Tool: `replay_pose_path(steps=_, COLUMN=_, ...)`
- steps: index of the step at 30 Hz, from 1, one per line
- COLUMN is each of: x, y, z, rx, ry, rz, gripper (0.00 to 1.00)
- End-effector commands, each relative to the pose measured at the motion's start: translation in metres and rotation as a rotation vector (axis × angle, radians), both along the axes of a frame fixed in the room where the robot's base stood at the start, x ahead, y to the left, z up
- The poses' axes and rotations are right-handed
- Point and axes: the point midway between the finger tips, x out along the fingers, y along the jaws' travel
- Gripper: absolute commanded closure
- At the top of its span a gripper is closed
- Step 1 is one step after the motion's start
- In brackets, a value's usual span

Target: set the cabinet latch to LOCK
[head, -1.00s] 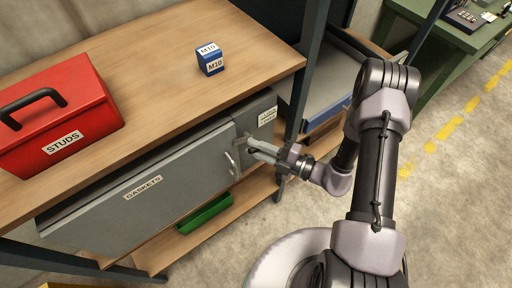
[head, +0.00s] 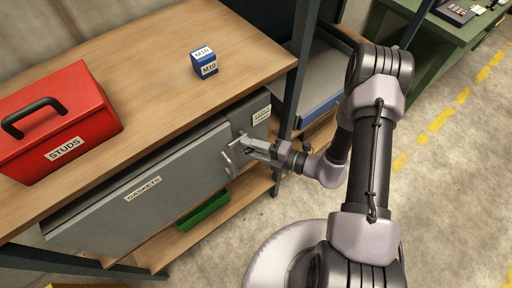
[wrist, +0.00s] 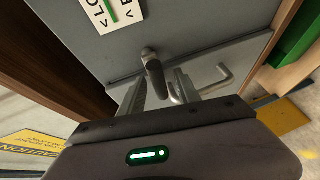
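The grey cabinet (head: 175,175), marked GASKETS, has a latch with a short metal lever (wrist: 155,75) near its right end. A white latch label (head: 262,115) is above and right of it; part of it, with a green mark, shows in the wrist view (wrist: 108,12). My gripper (head: 249,147) is at the latch, and its fingers hide part of it in the head view. In the wrist view my gripper (wrist: 160,88) is open, one finger on each side of the lever's free end. I cannot tell whether either finger touches it.
A bar handle (wrist: 222,78) is close to the right of my fingers in the wrist view. A green bin (head: 203,211) is on the shelf below. A red STUDS toolbox (head: 62,120) and a blue M10 box (head: 204,63) stand on the bench top.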

Motion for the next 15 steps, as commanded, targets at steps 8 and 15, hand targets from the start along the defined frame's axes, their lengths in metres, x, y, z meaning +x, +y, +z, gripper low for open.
replay_pose_path(steps=8, x=-0.005, y=-0.013, z=0.003, rx=0.000, ry=0.000, rz=-0.004, gripper=0.61)
replay_pose_path(steps=15, x=-0.038, y=-0.074, z=0.016, rx=0.000, ry=-0.001, rz=-0.010, gripper=0.61)
